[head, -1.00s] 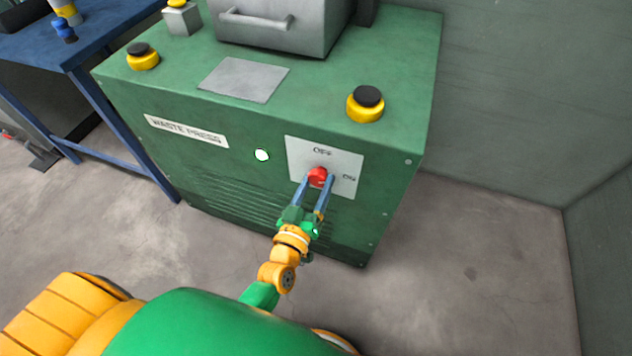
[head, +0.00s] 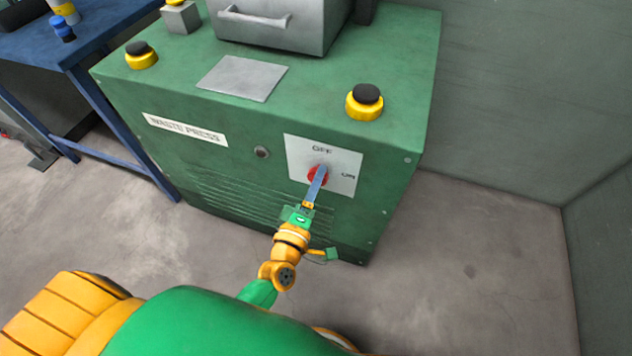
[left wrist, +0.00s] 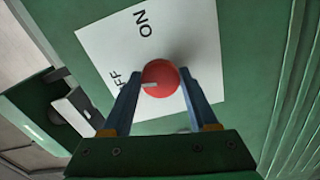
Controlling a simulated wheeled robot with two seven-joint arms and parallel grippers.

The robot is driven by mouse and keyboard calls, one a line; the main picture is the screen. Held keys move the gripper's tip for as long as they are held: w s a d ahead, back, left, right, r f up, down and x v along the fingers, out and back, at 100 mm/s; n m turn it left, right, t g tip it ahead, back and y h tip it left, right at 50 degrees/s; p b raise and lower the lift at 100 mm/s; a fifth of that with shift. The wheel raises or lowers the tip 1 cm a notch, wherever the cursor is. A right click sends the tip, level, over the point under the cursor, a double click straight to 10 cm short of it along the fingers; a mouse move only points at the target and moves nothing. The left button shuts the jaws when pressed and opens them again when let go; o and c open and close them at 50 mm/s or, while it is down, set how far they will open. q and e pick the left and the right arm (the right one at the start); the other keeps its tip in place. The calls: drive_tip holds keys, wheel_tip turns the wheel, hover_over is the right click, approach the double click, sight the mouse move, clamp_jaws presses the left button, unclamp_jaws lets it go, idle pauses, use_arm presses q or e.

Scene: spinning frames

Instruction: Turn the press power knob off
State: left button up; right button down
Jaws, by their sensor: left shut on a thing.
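The red power knob (head: 314,178) sits on a white plate (head: 345,163) marked OFF at the top and ON at the right, on the front of the green waste press (head: 225,165). My left gripper (head: 319,175) is shut on the knob, its blue fingers seen edge-on and partly hiding it. In the left wrist view the fingers (left wrist: 160,100) hold the red knob (left wrist: 162,72) on both sides. The knob's pale pointer mark faces the OFF lettering, which a finger partly covers. The round indicator lamp (head: 261,152) left of the plate is dark.
Two black-topped yellow buttons stand on the press top, one at right (head: 365,102) and one at left (head: 141,56). A grey box with a handle (head: 280,25) is at the back. A blue table (head: 90,45) stands at left. Floor at right is clear.

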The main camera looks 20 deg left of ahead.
use_arm(q)
drive_tip(key=shift+n, duration=1.2)
drive_tip(key=o, duration=1.4)
drive_tip(key=shift+c, duration=0.2)
drive_tip(key=s, duration=0.7)
drive_tip(key=shift+s+a, duration=0.1)
